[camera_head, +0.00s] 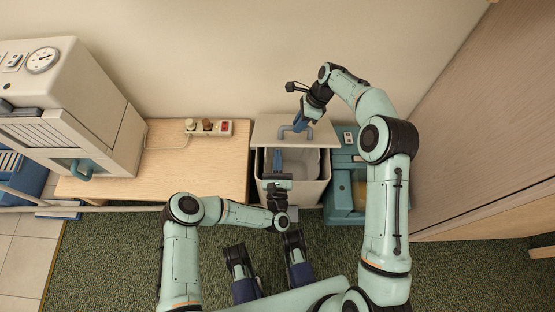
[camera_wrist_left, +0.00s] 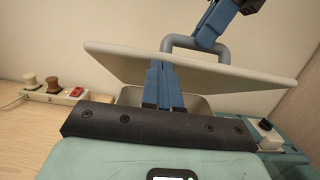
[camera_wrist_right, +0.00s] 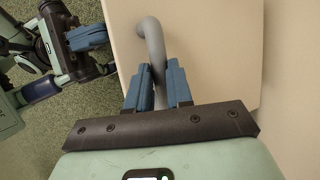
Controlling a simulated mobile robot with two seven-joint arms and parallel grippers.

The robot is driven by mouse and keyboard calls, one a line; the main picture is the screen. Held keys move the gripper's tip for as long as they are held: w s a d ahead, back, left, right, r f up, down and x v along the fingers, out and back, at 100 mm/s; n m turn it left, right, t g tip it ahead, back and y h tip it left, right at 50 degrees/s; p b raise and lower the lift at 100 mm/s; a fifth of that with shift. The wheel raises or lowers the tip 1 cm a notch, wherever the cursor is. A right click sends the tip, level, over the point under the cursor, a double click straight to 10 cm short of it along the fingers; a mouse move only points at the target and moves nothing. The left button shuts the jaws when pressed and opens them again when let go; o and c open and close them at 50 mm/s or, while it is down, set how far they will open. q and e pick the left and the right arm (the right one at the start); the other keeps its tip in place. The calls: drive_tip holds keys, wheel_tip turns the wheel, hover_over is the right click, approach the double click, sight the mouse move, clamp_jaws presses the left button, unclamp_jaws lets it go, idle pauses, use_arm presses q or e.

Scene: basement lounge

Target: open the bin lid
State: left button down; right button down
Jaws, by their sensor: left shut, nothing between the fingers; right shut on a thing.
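The bin (camera_head: 322,185) stands against the wall, between the wooden bench and a teal unit. Its pale lid (camera_head: 270,128) is raised and tilted, with the open mouth showing below it. My right gripper (camera_head: 303,126) is shut on the lid's grey handle (camera_wrist_right: 150,45), which also shows in the left wrist view (camera_wrist_left: 195,43). My left gripper (camera_head: 277,155) is shut and empty over the bin's front part, under the lid's edge. Its blue fingers (camera_wrist_left: 163,85) show in front of the raised lid (camera_wrist_left: 130,65) in the left wrist view.
The wooden bench (camera_head: 200,165) holds a power strip (camera_head: 210,128) with plugs. A white cabinet (camera_head: 85,90) stands at the left. The teal unit (camera_head: 345,190) is close on the bin's right. Green carpet (camera_head: 110,260) lies in front.

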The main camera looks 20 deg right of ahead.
drive_tip(key=shift+w+d+f, duration=0.15)
drive_tip(key=shift+d+f, duration=0.1)
drive_tip(key=shift+d, duration=0.05)
use_arm(q)
drive_tip(key=shift+w+r+g, duration=0.3)
drive_tip(key=shift+w+r, duration=0.15)
drive_tip(key=shift+r, duration=0.35)
drive_tip(key=shift+w+d+r, duration=0.1)
use_arm(e)
drive_tip(key=shift+f, duration=0.1)
drive_tip(key=c, duration=1.1)
unclamp_jaws()
use_arm(q)
drive_tip(key=shift+w, duration=0.15)
use_arm(e)
drive_tip(key=shift+o, duration=0.4)
drive_tip(key=shift+a, duration=0.1)
